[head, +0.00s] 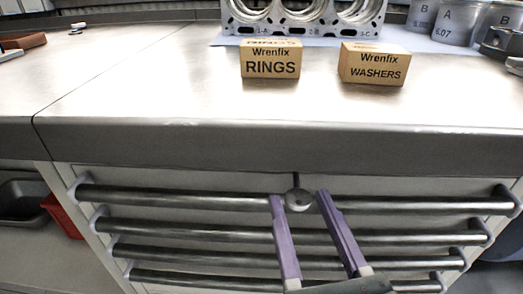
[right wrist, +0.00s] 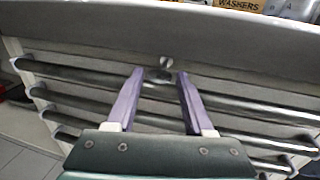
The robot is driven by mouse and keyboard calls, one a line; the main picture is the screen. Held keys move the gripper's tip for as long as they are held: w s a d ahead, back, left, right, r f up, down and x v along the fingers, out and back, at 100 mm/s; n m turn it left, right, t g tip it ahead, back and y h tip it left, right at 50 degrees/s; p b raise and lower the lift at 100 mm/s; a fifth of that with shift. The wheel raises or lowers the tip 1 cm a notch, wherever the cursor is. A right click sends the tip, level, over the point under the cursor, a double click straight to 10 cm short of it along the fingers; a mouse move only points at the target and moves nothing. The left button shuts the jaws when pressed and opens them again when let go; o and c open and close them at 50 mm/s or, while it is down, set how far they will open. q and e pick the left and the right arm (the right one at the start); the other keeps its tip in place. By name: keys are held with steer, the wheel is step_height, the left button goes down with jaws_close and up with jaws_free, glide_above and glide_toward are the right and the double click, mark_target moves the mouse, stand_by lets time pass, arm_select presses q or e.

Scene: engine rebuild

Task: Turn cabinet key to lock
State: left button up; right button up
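The cabinet (head: 230,184) below the bench top has several drawers with long dark bar handles. A small round grey key (head: 298,199) sits at the top middle of the cabinet front, and it also shows in the right wrist view (right wrist: 166,62). My right gripper (head: 299,198) is open, its purple fingers pointing up at the cabinet front, one on each side of the key in the head view. In the right wrist view (right wrist: 160,74) the fingertips lie just below the key with a gap between them. I cannot tell the remaining depth. My left gripper is not in view.
The bench's thick front edge (head: 240,146) overhangs above the drawers. A RINGS box (head: 271,62) and a WASHERS box (head: 374,66) stand on the bench before an engine block (head: 305,18). Drawer handles (head: 180,200) protrude around my right gripper.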

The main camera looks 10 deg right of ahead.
jaws_close()
stand_by(0.4)
steer(key=shift+f+m+b, duration=0.25)
steer(key=shift+m+b, duration=0.85)
steer(key=shift+b, duration=0.1)
steer(key=m+b, duration=0.3)
steer(key=m+t+h+b, duration=0.1)
steer(key=m+b, duration=0.2)
steer(key=m, duration=0.1)
steer(key=m+h+b, duration=0.1)
steer(key=m+b, duration=0.3)
steer(key=shift+a+f+t, duration=0.1)
steer(key=shift+f+t, duration=0.15)
steer(key=shift+t, duration=0.05)
steer(key=m+h+b, duration=0.1)
steer(key=m+b, duration=0.1)
steer(key=m, duration=0.1)
steer(key=shift+r+m+h+b, duration=0.2)
steer(key=shift+m+h+b, duration=0.1)
steer(key=shift+m+b, duration=0.7)
